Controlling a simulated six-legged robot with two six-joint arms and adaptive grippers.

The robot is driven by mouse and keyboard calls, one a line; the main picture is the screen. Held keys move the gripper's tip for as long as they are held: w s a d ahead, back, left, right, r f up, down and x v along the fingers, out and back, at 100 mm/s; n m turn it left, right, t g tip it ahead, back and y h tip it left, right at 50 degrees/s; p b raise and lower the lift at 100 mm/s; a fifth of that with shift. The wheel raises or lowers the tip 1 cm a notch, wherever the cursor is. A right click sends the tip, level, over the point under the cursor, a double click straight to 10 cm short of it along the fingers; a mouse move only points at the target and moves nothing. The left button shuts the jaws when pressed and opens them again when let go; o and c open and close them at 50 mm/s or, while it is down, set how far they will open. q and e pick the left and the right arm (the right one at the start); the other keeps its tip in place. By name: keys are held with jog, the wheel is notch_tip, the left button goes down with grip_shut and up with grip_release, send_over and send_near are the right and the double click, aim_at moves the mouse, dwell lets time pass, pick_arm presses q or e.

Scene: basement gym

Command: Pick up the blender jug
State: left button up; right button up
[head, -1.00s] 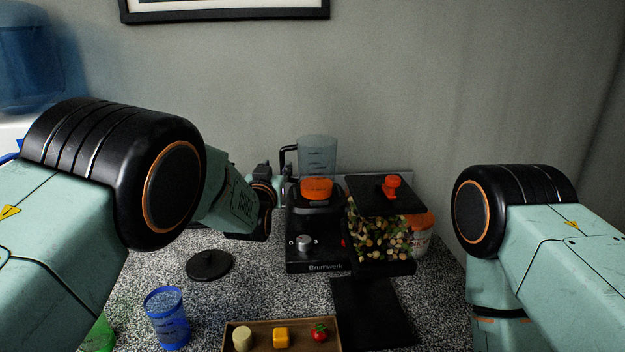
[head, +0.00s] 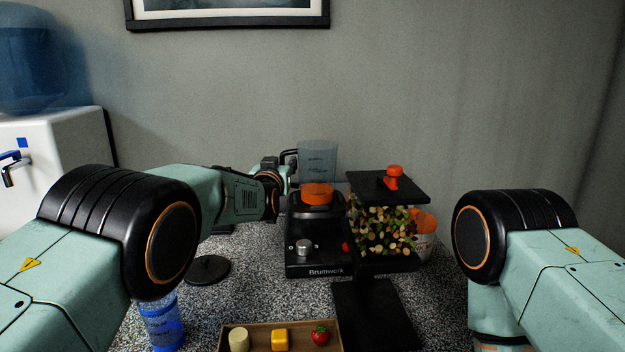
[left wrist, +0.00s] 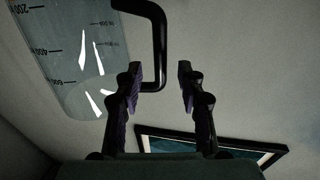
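The blender jug (head: 317,162) is clear with grey markings and an orange collar, and stands upright on the black blender base (head: 315,262). Its black handle (head: 289,154) sticks out on the left. My left gripper (head: 287,178) is beside the jug at the handle side. In the left wrist view the jug (left wrist: 65,50) fills the upper left. The handle (left wrist: 160,40) reaches down toward the space between the two open fingers of my left gripper (left wrist: 161,78). I cannot tell whether a finger touches it. My right gripper is out of view; only the arm shows.
A dispenser of mixed pieces (head: 385,232) on a black stand is close right of the blender. A black disc lid (head: 208,269) and a blue cup (head: 162,325) lie to the left. A tray (head: 262,326) with small food pieces is in front. A wall is behind.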

pick_arm(q)
jog(key=shift+w+f, duration=0.3)
jog(key=shift+w, duration=0.05)
jog(key=shift+c, duration=1)
jog(key=shift+s+r, duration=0.3)
jog(key=c, duration=0.5)
jog(key=shift+c, duration=0.5)
jog(key=shift+w+f, duration=0.2)
jog(key=shift+f, duration=0.05)
grip_shut()
jog(key=shift+s, duration=0.1)
jog(key=shift+r, duration=0.1)
